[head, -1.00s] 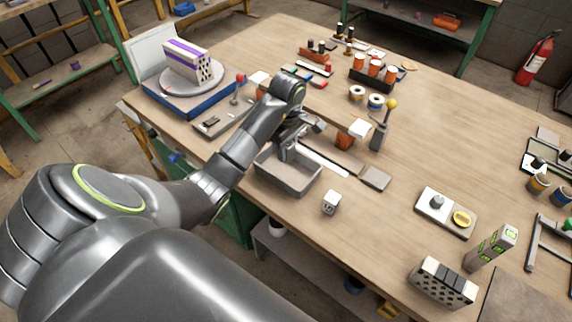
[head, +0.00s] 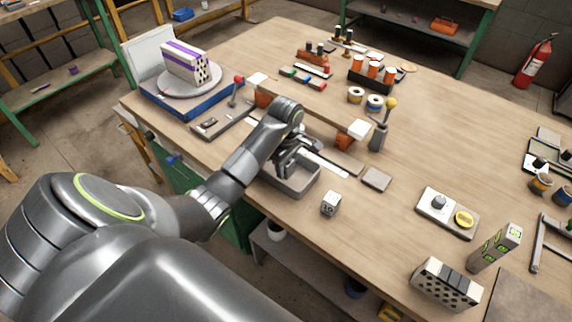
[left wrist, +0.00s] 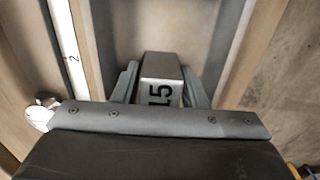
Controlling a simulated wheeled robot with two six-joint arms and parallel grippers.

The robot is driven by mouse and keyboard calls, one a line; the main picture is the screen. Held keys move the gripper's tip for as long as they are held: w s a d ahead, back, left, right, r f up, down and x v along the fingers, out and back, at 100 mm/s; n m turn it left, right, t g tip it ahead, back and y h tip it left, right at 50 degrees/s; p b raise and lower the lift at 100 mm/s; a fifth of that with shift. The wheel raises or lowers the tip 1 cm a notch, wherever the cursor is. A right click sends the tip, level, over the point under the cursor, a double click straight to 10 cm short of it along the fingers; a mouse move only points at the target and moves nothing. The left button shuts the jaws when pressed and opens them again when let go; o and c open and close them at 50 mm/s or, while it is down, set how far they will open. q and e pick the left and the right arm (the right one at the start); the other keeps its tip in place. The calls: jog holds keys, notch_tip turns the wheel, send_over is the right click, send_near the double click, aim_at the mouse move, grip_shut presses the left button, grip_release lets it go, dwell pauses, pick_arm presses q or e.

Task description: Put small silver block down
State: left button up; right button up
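My left gripper (head: 290,168) is low over the grey open tray (head: 298,188), its fingers reaching inside the tray. In the left wrist view, the small silver block (left wrist: 161,68), with a dark "15" on its near face, sits between the two fingers (left wrist: 160,88), which are close against its sides. The tray floor (left wrist: 150,25) shows beyond the block. I cannot tell whether the block touches the floor. In the head view the gripper hides this block. My right gripper is not in view.
Another small silver cube (head: 330,204) stands on the table right of the tray. A flat grey plate (head: 376,179) and a yellow-knobbed post (head: 381,130) are farther right. A wooden bar (head: 310,108) spans behind the tray. A perforated block (head: 446,284) stands near the front edge.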

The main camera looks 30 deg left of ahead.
pick_arm(q)
jog(key=shift+o, duration=1.3)
jog(key=shift+r, duration=0.15)
jog(key=shift+r, duration=0.2)
notch_tip(320, 180, up, 5)
jog(key=shift+r+p, duration=0.2)
jog(key=shift+p, duration=0.3)
notch_tip(320, 180, up, 4)
jog(key=p, duration=0.4)
jog(key=shift+r+p, duration=1.15)
jog(key=shift+p, duration=0.2)
